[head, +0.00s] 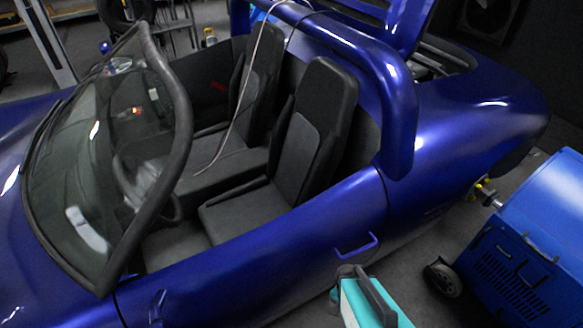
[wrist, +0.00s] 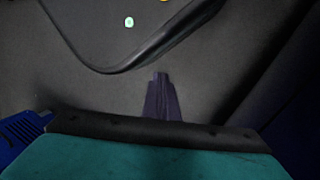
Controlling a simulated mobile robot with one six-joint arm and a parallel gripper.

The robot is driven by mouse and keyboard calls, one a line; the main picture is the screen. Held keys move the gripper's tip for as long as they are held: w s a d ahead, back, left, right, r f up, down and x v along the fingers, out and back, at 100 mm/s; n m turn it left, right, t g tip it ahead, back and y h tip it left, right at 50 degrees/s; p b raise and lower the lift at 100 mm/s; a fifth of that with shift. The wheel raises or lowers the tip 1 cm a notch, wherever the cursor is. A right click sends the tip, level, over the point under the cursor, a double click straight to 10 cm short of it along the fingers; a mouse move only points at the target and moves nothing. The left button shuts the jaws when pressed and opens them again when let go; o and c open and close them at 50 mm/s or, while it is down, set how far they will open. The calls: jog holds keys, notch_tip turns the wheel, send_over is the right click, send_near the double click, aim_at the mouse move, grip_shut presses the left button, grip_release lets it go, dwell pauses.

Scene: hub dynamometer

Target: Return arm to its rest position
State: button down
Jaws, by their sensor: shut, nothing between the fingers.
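My gripper (wrist: 160,80) shows in the wrist view as a narrow dark purple shape pointing up the picture. Its fingers are together with nothing between them. The teal and black body below it in that view is part of my arm. In the head view, a teal and black part that looks like my arm rises from the bottom edge, beside the car's door. I cannot make out the fingers there. No contact between gripper and surroundings is visible.
A blue open-top car (head: 290,275) fills most of the head view, with black seats (head: 315,130) and a windshield (head: 100,160). A blue vented dynamometer unit (head: 535,235) on wheels stands at right, near a hub shaft (head: 487,193). Dark floor lies between them.

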jog(key=shift+s+a+r+n+g+y, duration=0.3)
jog(key=shift+s+a+n, duration=0.35)
jog(key=shift+n, duration=0.9)
jog(key=shift+s+a+r+n+g+y, duration=0.2)
jog(key=shift+s+a+n+g, duration=0.25)
jog(key=shift+s+n, duration=0.75)
jog(key=shift+s+a+r+n+g+y, duration=0.15)
jog(key=shift+s+a+n+g+y, duration=0.3)
jog(key=shift+n, duration=1.4)
